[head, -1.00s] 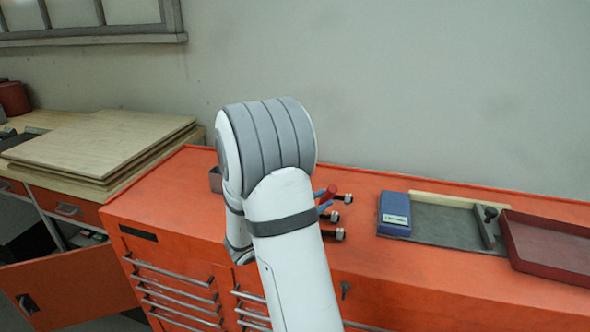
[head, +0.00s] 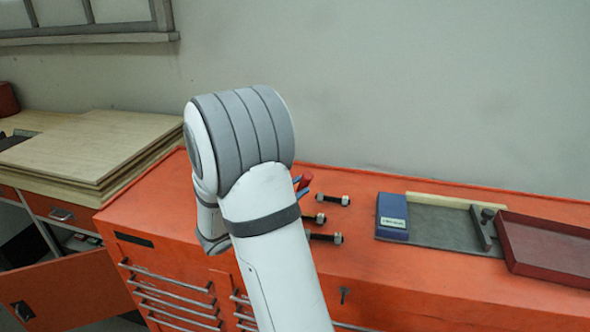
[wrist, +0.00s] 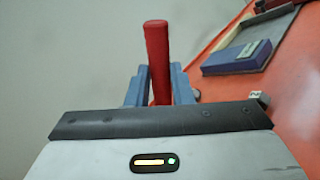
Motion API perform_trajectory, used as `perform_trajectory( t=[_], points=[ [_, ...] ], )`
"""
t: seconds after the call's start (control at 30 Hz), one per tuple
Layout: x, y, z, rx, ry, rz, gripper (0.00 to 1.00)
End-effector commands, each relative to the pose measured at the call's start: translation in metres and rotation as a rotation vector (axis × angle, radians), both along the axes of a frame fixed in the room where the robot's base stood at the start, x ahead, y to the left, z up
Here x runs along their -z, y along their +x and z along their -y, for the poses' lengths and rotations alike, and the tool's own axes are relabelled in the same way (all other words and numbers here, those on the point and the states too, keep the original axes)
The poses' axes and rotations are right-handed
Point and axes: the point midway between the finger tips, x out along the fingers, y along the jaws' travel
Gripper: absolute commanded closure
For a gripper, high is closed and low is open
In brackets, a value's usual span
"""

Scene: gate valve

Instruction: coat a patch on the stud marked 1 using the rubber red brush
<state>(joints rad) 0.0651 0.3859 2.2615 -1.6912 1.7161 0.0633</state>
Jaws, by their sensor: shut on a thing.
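My gripper (wrist: 160,88) is shut on the red brush (wrist: 157,45), whose red handle stands up between the blue fingers in the wrist view. In the head view only a small red end of the brush (head: 305,180) shows beside my arm; its bristle end is hidden. Several dark studs with pale nuts lie on the orange bench top just right of my arm: a far stud (head: 331,200), a middle stud (head: 315,218) and a near stud (head: 324,237). Their number marks cannot be read in the head view.
A blue box (head: 392,212) stands on the left of a grey tray (head: 440,222) with a dark clamp-like piece (head: 482,228). A red tray (head: 548,246) lies to the right. Bare orange bench (head: 365,265) lies in front. The wall is behind.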

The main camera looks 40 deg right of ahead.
Motion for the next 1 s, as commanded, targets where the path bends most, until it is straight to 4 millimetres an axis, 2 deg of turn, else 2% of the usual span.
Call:
perform_trajectory(
  t=[0.1,0.4,1.0],
  points=[
    [-0.015,0.000,0.000,0.001,0.000,0.000,1.00],
    [-0.037,-0.001,0.000,0.003,-0.001,0.001,1.00],
    [-0.036,-0.001,0.001,0.003,-0.001,0.000,1.00]
  ],
)
